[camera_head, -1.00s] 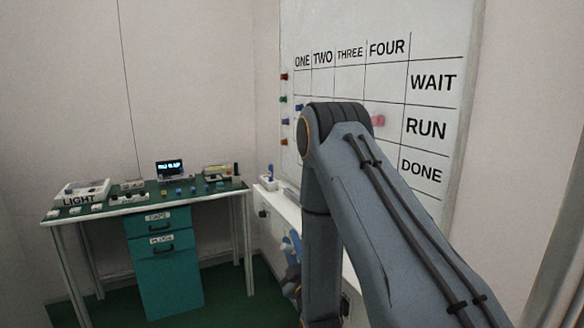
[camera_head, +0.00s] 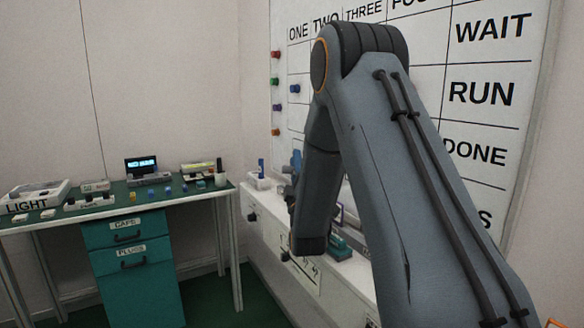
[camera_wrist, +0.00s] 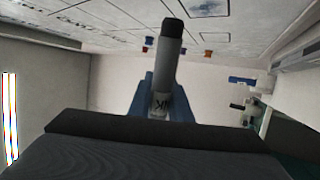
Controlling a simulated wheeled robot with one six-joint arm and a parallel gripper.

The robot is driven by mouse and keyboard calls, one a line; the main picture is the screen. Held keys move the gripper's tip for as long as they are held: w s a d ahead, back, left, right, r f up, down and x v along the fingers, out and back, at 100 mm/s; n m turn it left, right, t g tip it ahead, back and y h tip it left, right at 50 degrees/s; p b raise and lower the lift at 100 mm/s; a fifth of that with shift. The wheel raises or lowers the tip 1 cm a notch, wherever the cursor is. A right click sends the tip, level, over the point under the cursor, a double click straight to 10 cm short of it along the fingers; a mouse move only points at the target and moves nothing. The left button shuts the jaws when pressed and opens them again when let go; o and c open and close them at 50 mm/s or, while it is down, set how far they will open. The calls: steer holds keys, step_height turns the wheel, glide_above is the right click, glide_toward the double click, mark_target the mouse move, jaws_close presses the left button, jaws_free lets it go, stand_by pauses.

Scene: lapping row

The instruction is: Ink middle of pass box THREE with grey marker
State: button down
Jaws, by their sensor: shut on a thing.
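My gripper (camera_wrist: 162,104) is shut on a marker (camera_wrist: 167,66) with a pale grey barrel and a dark end. I cannot tell whether that end is a cap or the tip. The marker points away from the wrist, apart from the whiteboard. In the head view the whiteboard (camera_head: 484,129) shows columns ONE, TWO, THREE (camera_head: 363,11) and FOUR, with rows WAIT, RUN and DONE. My arm hides the lower THREE column, including any pass box there. The wrist view shows a small outlined square (camera_wrist: 207,8) on the board.
Coloured magnets (camera_head: 276,81) line the board's left edge. A white counter (camera_head: 262,226) with a green block (camera_head: 340,248) and a small tray (camera_head: 262,182) runs below the board. A green-topped bench (camera_head: 150,194) with devices and teal drawers stands at the left.

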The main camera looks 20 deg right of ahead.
steer(key=d, duration=0.6)
steer(key=shift+w, duration=0.4)
steer(key=shift+w+d, duration=0.15)
steer(key=shift+d, duration=0.65)
stand_by(0.5)
steer(key=s+d+r+b, duration=0.1)
steer(key=s+r, duration=0.1)
steer(key=s, duration=0.5)
steer(key=shift+d+b, duration=0.15)
steer(key=shift+b, duration=0.2)
stand_by(3.5)
